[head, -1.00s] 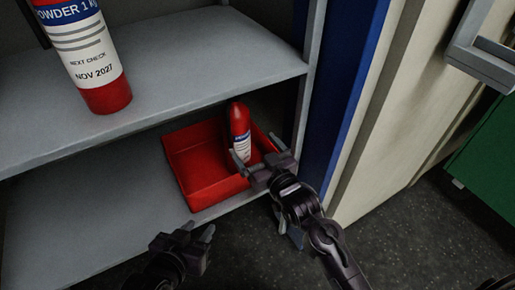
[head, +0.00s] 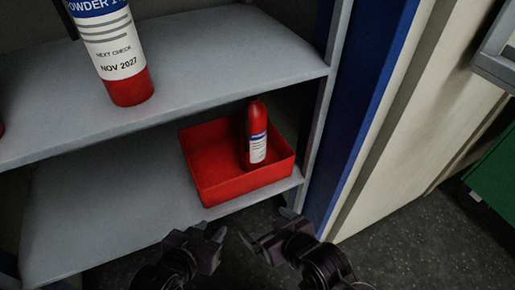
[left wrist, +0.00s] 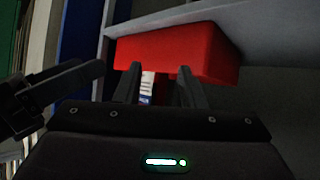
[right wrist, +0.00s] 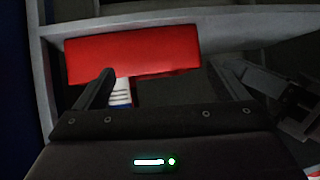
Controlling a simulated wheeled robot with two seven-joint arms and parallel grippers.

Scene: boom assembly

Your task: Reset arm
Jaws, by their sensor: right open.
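A small red fire extinguisher (head: 256,140) with a white and blue label stands in a red tray (head: 215,190) on the lower shelf. The tray also shows in the left wrist view (left wrist: 205,50) and right wrist view (right wrist: 130,55). My left gripper (head: 211,230) is in front of the shelf, below the tray in the picture. It is empty, its fingers apart. My right gripper (head: 265,226) is just right of it, also in front of the shelf, wide open and empty. Neither gripper touches the tray or extinguisher.
A larger red extinguisher (head: 127,88) stands on the upper shelf (head: 220,65). The lower shelf (head: 100,210) is bare left of the tray. A blue upright (head: 365,110) and a cream panel stand at the right. The dark floor (head: 430,240) is clear at the lower right.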

